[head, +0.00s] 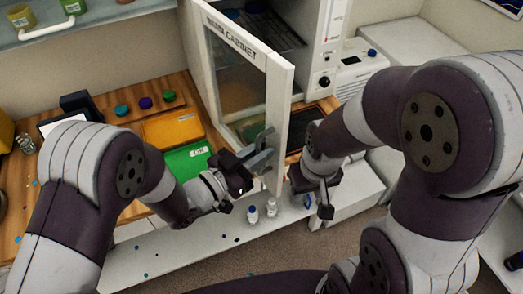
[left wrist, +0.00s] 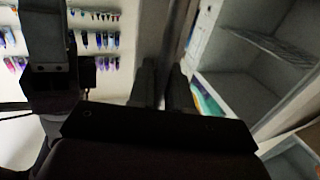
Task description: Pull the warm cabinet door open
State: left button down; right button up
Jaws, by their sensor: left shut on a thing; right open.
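The warm cabinet door (head: 279,118) is a white frame with a glass pane and a "CABINET" label along its top. In the head view it stands swung out from the cabinet, with its free edge towards me. My left gripper (head: 262,155) is shut at the handle on the door's free edge; the handle itself is mostly hidden by the fingers. In the left wrist view the dark fingers (left wrist: 162,88) close around a narrow upright bar. The cabinet's inside with wire shelves (left wrist: 275,48) shows at right. My right gripper (head: 320,195) is open and empty, right of the door.
Two small bottles (head: 262,210) stand on the white ledge below the door. Green (head: 188,160) and orange (head: 172,129) trays and several coloured lids lie on the wooden bench at left. A white device (head: 358,62) stands right of the cabinet.

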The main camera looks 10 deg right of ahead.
pick_arm(q)
jog(key=shift+w+r, duration=0.1)
jog(key=shift+r, duration=0.15)
jog(key=c, duration=1.3)
grip_release()
jog(key=shift+o, duration=0.2)
jog(key=shift+f, duration=0.1)
jog(key=b+v, duration=0.2)
jog(key=v, duration=1)
jog(key=shift+s+a+b, duration=0.3)
jog(key=shift+b, duration=0.1)
jog(key=shift+f, duration=0.1)
